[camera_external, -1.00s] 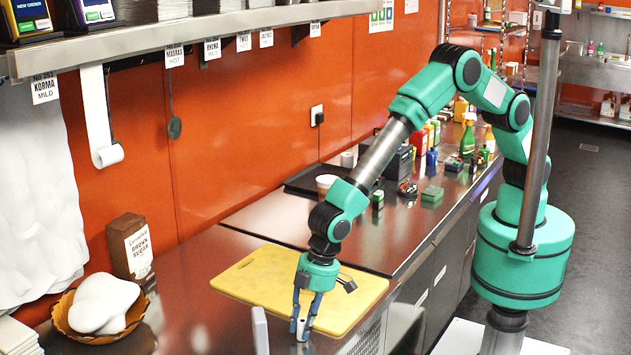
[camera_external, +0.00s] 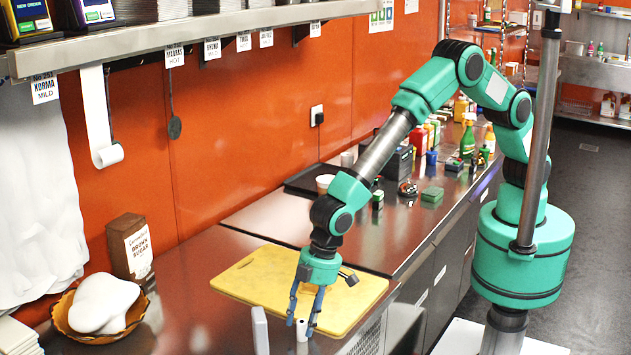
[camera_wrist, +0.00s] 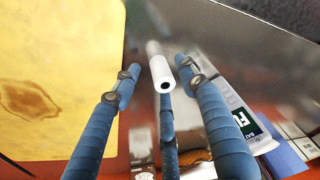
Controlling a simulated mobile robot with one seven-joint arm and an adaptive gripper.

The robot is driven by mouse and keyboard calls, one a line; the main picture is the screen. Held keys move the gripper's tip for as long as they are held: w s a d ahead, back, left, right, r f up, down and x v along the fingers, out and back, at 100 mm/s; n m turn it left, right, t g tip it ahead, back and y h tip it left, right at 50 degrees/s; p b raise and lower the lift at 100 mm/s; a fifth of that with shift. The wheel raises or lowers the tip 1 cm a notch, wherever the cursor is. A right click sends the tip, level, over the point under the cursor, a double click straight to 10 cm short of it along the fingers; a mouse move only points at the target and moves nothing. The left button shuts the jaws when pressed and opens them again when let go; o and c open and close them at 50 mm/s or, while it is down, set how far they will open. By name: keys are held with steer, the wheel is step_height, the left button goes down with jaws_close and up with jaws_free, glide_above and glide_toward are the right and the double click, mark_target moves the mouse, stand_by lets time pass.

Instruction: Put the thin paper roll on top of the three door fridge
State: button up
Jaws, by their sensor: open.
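The thin paper roll (camera_external: 302,331) is a small white cylinder standing on the steel counter in front of the yellow board. My gripper (camera_external: 302,322) points down over the roll, fingers spread. In the wrist view my gripper (camera_wrist: 160,82) has a finger on each side of the roll, with gaps between. Grey door panels (camera_external: 448,262) show below the counter at the right; I cannot tell whether they are the three door fridge.
A yellow cutting board (camera_external: 255,290) lies just behind my gripper. A pale upright box (camera_external: 260,331) stands left of the roll. A bowl (camera_external: 75,333) and a brown sugar box (camera_external: 130,247) are further left. Bottles crowd the far counter.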

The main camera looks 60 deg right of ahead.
steer(key=p+v, duration=0.1)
steer(key=v, duration=0.9)
steer(key=shift+w+d+r, duration=0.1)
steer(key=shift+r, duration=0.1)
stand_by(0.7)
